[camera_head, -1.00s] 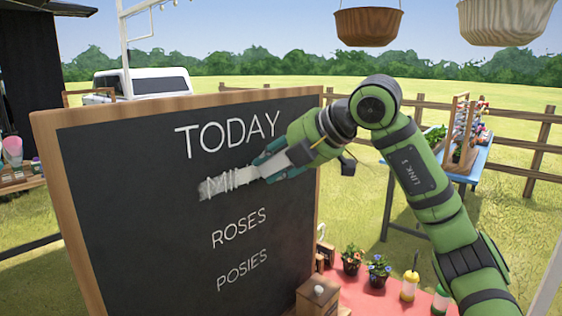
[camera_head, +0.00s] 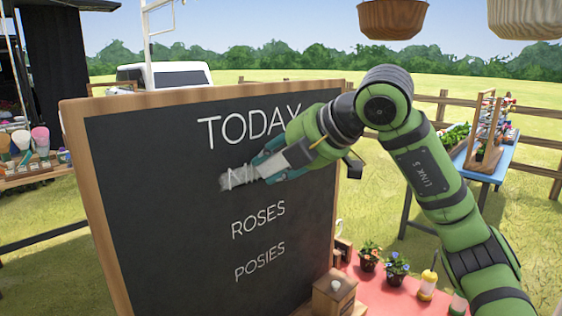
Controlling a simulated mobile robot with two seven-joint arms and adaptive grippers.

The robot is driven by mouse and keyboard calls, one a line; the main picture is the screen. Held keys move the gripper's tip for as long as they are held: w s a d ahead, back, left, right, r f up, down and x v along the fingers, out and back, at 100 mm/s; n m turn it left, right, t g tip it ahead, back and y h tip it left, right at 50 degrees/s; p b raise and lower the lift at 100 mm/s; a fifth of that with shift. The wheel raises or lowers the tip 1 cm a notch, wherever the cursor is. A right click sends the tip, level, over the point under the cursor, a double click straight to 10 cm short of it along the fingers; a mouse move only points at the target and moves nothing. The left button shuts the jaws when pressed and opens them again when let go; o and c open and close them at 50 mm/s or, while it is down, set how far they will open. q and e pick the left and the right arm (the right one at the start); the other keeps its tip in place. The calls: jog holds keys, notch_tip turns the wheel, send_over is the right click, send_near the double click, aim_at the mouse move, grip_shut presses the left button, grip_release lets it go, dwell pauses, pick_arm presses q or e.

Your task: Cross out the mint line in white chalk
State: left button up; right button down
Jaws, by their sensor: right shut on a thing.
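The blackboard (camera_head: 170,200) stands in a wooden frame, tilted slightly away, lettered in white with TODAY, ROSES and POSIES. Between TODAY and ROSES is the mint line (camera_head: 234,178); its first letters show under several white chalk strokes, and the rest is hidden behind my right gripper. My right gripper (camera_head: 262,170) comes in from the right with its fingertips at the board over that line. It is shut on the white chalk, which I cannot clearly tell apart from the fingers and strokes. My left gripper is not in view.
A red table (camera_head: 398,300) below right of the board holds potted flowers (camera_head: 397,268), a wooden box (camera_head: 334,298) and a yellow bottle (camera_head: 427,285). A hanging basket (camera_head: 392,18) is above. A blue table (camera_head: 490,172) with plants stands at the right.

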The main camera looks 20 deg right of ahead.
jog(key=shift+s+a+b, duration=0.2)
jog(key=shift+s+a, duration=0.3)
jog(key=shift+a, duration=0.85)
jog(key=shift+s+a+b, duration=0.15)
jog(key=shift+s+a, duration=0.3)
jog(key=shift+a, duration=0.9)
jog(key=shift+s+a+b, duration=0.2)
jog(key=shift+s+a, duration=0.3)
jog(key=shift+a, duration=0.85)
jog(key=shift+d, duration=0.1)
jog(key=shift+s+d+b, duration=0.2)
jog(key=shift+s+b, duration=0.1)
jog(key=shift+s, duration=0.2)
jog(key=shift+s+d+b, duration=0.25)
jog(key=shift+s+b, duration=0.05)
jog(key=shift+s, duration=0.5)
jog(key=shift+s+d+b, duration=0.3)
jog(key=shift+s+b, duration=0.05)
jog(key=shift+s, duration=0.4)
jog(key=shift+s+d+b, duration=0.25)
jog(key=shift+s+b, duration=0.05)
jog(key=shift+s, duration=0.5)
